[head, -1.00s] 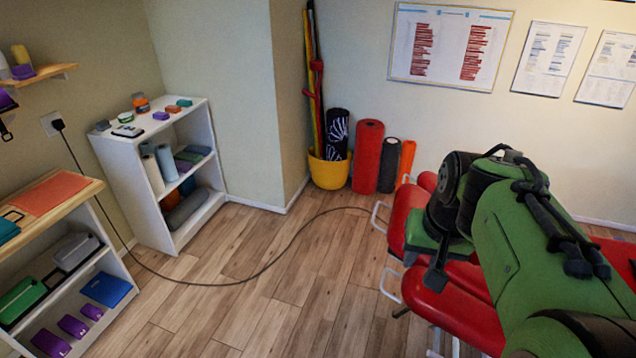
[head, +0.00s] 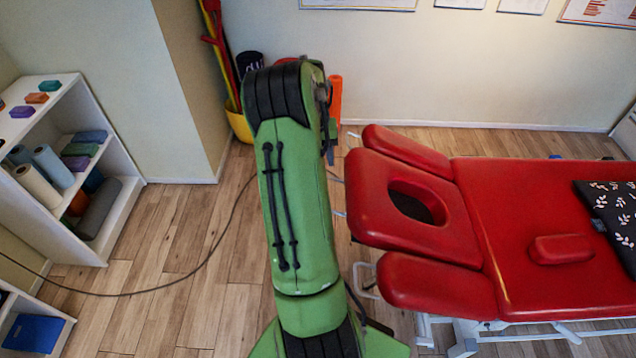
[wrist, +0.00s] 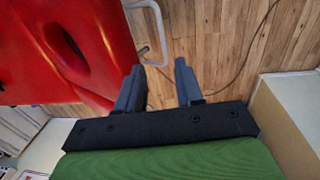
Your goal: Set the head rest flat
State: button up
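The red head rest (head: 370,200), with its oval face hole, is at the left end of the red treatment table (head: 515,200) in the head view. Red arm pads flank it, one behind (head: 405,147) and one in front (head: 430,287). I cannot tell its exact tilt. In the head view my arm mostly hides the gripper.
A loose red cushion (head: 560,248) and a dark patterned pillow (head: 615,215) lie on the table. A white shelf (head: 110,185) stands left. A cable (head: 190,265) crosses the wooden floor. An orange roll (head: 335,98) stands by the back wall.

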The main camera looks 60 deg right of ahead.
jog(key=f, duration=0.8)
jog(key=d+f+b, duration=0.1)
jog(key=f, duration=0.3)
jog(key=shift+s, duration=0.4)
grip_shut()
dwell(0.3)
